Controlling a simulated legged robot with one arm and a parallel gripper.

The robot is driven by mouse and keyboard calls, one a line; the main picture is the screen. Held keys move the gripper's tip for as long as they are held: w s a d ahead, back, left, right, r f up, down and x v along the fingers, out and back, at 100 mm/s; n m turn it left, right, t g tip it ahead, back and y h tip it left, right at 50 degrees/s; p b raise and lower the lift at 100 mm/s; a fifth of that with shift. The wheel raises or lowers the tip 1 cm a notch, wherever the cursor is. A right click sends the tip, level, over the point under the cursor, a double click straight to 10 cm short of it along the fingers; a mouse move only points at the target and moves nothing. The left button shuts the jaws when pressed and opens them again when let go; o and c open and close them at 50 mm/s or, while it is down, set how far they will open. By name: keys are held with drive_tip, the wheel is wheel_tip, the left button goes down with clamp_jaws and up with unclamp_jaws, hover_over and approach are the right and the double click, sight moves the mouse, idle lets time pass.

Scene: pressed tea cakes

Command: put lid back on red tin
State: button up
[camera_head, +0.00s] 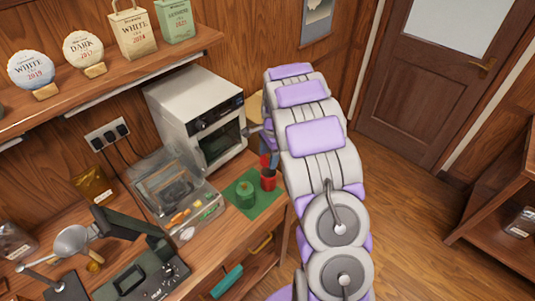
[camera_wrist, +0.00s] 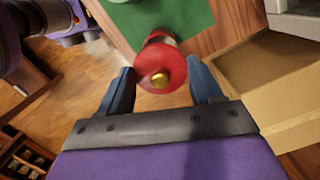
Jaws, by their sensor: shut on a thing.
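The red tin (camera_head: 268,182) stands upright on a green mat (camera_head: 268,204) at the right end of the counter. My gripper (camera_head: 267,158) is just above it. In the wrist view, my gripper (camera_wrist: 162,82) is shut on the red lid (camera_wrist: 150,66), a round lid with a gold knob (camera_wrist: 160,78). The lid shows between the two blue fingers, knob side towards the camera. Part of the tin shows beyond the lid, mostly hidden by it. I cannot tell whether lid and tin touch.
A green tin (camera_head: 246,195) stands left of the red tin on the mat. A clear-lidded box (camera_head: 175,187) lies further left. A white oven (camera_head: 195,110) stands behind. An open cardboard box (camera_wrist: 275,75) is at the right in the wrist view.

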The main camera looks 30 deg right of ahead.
drive_tip(key=f, duration=0.1)
drive_tip(key=f+b, duration=0.1)
drive_tip(key=shift+d+f, duration=0.25)
drive_tip(key=shift+f, duration=0.1)
drive_tip(key=shift+a+f, duration=0.2)
drive_tip(key=shift+f, duration=1.05)
drive_tip(key=shift+d, duration=0.1)
drive_tip(key=shift+r+p, duration=0.15)
drive_tip(key=shift+p, duration=0.25)
drive_tip(key=shift+f+p, duration=0.2)
drive_tip(key=shift+p, duration=0.3)
idle(1.6)
drive_tip(key=o, duration=1.2)
drive_tip(key=shift+r, duration=0.1)
